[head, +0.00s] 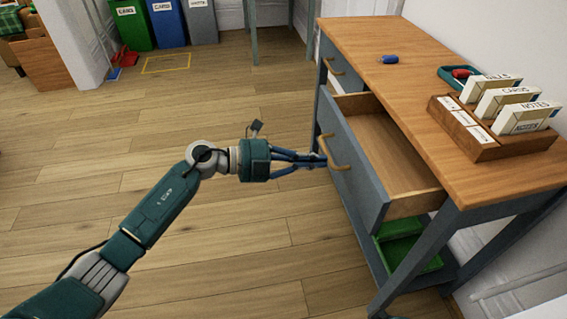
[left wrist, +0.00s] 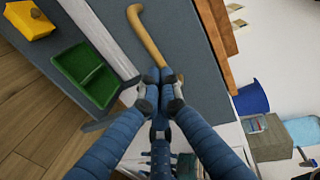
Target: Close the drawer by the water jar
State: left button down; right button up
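The near drawer (head: 385,150) of the blue-grey table (head: 400,40) is pulled out, with its bare wooden inside showing. Its tan handle (head: 341,152) is on the grey front and also shows in the left wrist view (left wrist: 145,35). My left gripper (head: 324,161) reaches the handle from the left. In the left wrist view its fingertips (left wrist: 160,76) are together at one end of the handle and cover part of it; I cannot tell whether they touch it. No water jar is clearly visible; a pale blue thing (left wrist: 304,130) at the wrist view's right edge is unclear. My right gripper is not in view.
The tabletop holds a blue item (head: 388,59), a teal tray (head: 447,75) and a wooden card holder (head: 470,142). A green bin (head: 398,250) sits below the drawer. The floor left of the table is clear.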

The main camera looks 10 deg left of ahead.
aim_at(344, 155)
pick_arm(q)
jog(key=x, duration=0.2)
jog(key=r+x, duration=0.1)
jog(key=x, duration=0.5)
jog(key=shift+w+d+r, duration=0.1)
jog(key=shift+d+r, duration=0.25)
jog(key=shift+r, duration=0.05)
jog(key=x, duration=0.5)
jog(key=shift+w+d+r, duration=0.15)
jog(key=shift+d+r, duration=0.15)
jog(key=shift+r, duration=0.05)
jog(key=shift+d, duration=0.3)
jog(key=shift+r, duration=0.1)
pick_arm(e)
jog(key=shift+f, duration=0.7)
pick_arm(q)
jog(key=shift+d+r, duration=0.1)
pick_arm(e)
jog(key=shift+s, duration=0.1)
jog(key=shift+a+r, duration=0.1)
